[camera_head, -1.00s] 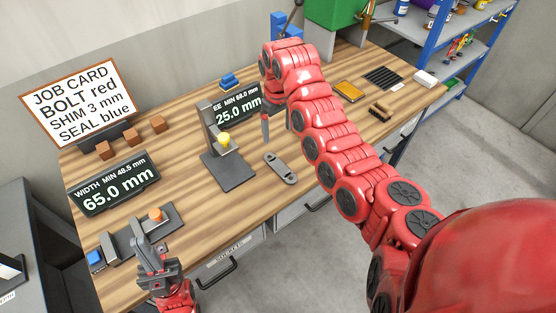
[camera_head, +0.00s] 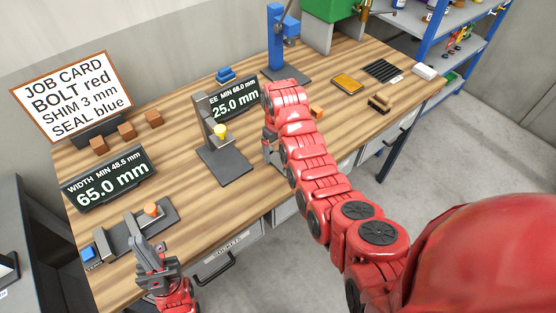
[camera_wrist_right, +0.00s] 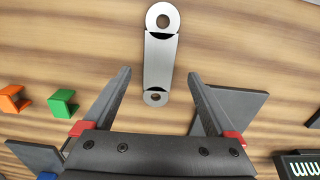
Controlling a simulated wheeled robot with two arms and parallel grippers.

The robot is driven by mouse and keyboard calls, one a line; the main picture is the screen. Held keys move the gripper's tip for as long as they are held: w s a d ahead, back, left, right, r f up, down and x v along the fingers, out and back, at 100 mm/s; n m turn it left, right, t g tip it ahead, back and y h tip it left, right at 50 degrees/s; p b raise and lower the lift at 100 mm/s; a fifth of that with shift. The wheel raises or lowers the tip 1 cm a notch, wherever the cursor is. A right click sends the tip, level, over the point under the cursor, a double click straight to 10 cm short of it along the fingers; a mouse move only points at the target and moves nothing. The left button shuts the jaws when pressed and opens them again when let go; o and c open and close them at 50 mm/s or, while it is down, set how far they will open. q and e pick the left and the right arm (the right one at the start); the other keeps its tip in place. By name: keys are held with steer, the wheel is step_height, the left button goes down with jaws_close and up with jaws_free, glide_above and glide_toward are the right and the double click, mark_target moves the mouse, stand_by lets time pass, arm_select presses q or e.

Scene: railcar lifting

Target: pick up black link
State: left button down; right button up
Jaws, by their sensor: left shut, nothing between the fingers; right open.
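The link (camera_wrist_right: 159,62) shows in the right wrist view as a flat bar with a round hole at each end. It looks silver-grey with dark edges rather than fully black. It lies on the wooden bench, upright in the picture, with its near end between the fingers. My right gripper (camera_wrist_right: 160,75) is open and straddles that near end, with a gap on both sides. In the head view my right gripper (camera_head: 269,152) is low over the front of the bench and my arm hides the link. My left gripper (camera_head: 147,246) is shut and empty at the front left.
A grey gauge stand (camera_head: 226,165) with a yellow knob is just left of my right gripper. A second gauge (camera_head: 118,242) stands by my left gripper. Orange (camera_wrist_right: 14,98) and green (camera_wrist_right: 63,103) brackets lie left in the wrist view. A blue press (camera_head: 275,45) stands behind.

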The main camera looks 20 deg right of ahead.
mark_target(278, 160)
steer(key=shift+s+d+f+p, duration=0.1)
steer(key=shift+f+p, duration=0.35)
steer(key=shift+f, duration=1.1)
steer(key=shift+c, duration=0.3)
jaws_close()
